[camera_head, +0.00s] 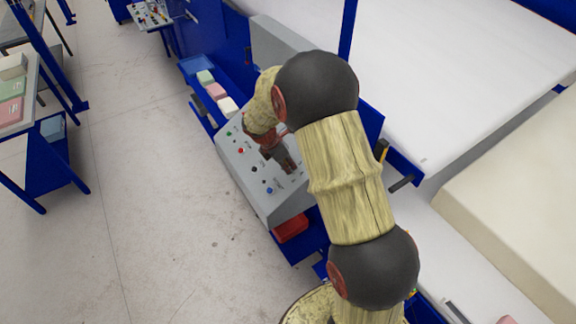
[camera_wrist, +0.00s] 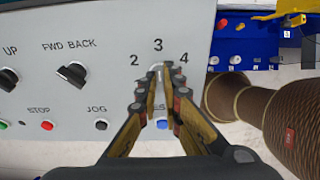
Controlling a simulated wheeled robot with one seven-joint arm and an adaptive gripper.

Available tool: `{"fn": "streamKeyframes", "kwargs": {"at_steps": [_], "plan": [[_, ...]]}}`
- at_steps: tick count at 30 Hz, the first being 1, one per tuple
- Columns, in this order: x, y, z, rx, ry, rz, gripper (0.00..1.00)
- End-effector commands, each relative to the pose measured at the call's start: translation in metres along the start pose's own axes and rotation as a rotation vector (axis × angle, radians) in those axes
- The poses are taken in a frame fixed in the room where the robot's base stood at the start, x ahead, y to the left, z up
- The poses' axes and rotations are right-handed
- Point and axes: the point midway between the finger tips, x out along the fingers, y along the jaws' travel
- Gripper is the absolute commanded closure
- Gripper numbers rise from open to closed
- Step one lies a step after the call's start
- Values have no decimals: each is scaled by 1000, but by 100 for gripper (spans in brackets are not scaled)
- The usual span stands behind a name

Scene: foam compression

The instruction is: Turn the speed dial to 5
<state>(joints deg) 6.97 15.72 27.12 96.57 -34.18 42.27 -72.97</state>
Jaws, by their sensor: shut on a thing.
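The grey control panel (camera_head: 236,165) lies under my gripper (camera_head: 279,158) in the head view. In the wrist view, the panel (camera_wrist: 110,30) shows the numbers 2, 3 and 4 in an arc around the speed dial. My gripper (camera_wrist: 158,82) is shut on the speed dial, with one finger on each side of it. The fingers cover most of the dial; only a pale bit shows between the tips, below the 3. I cannot tell which number it points to. The mark 5 is not visible.
Left of the dial are a FWD/BACK knob (camera_wrist: 72,74), an UP knob (camera_wrist: 8,78), a red STOP button (camera_wrist: 47,126) and a black JOG button (camera_wrist: 101,125). A blue button (camera_wrist: 162,124) shows between my fingers. A red bin (camera_head: 291,228) is below the panel.

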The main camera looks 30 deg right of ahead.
Motion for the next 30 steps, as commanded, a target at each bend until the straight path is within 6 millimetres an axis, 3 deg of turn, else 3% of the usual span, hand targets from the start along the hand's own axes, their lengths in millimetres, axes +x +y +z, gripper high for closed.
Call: {"fn": "streamKeyframes", "kwargs": {"at_steps": [17,30], "plan": [[1,0,0,59,0,12,100],[4,-1,-2,398,0,68,100]]}}
